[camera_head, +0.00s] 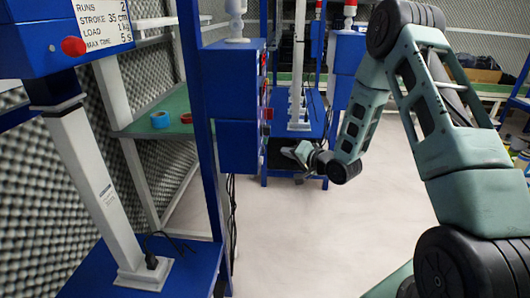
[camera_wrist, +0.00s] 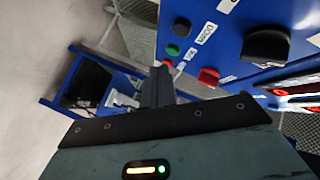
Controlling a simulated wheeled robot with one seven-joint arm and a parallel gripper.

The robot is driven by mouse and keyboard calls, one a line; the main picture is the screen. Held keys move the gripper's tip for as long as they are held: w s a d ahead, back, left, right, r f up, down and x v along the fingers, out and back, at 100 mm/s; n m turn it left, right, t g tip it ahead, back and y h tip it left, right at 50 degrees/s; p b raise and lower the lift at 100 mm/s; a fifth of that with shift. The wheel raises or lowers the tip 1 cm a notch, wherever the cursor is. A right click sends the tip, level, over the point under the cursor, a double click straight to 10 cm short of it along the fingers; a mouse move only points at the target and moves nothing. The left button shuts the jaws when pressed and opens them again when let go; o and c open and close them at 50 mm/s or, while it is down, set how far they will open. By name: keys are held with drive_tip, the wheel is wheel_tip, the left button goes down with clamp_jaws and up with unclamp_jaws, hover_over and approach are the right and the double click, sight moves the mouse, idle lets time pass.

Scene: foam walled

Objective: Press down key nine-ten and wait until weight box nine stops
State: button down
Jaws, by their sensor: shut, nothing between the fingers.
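The blue control box (camera_head: 238,105) stands left of centre in the head view, with its control face turned to the right. In the wrist view its panel (camera_wrist: 240,25) shows a green button (camera_wrist: 172,49), small red buttons, a red knob (camera_wrist: 208,77) and a black knob (camera_wrist: 265,47). One label seems to read DOWN. My gripper (camera_head: 300,153) is shut and empty, to the right of the box's lower part. In the wrist view my gripper (camera_wrist: 162,74) points toward the small buttons; contact cannot be told. I cannot tell which box is weight box nine.
A blue station with a white post (camera_head: 90,185) and a sign box (camera_head: 50,35) stands at near left. Another blue stand (camera_head: 310,125) is behind my gripper. The pale floor (camera_head: 300,230) is clear.

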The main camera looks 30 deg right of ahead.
sight(264, 150)
drive_tip(key=shift+w+a, duration=0.5)
drive_tip(key=shift+a, duration=0.25)
drive_tip(key=shift+w+a, duration=0.5)
drive_tip(key=shift+a, duration=0.2)
drive_tip(key=shift+a, duration=0.1)
idle(0.9)
drive_tip(key=shift+w+a, duration=0.25)
drive_tip(key=shift+a, duration=0.05)
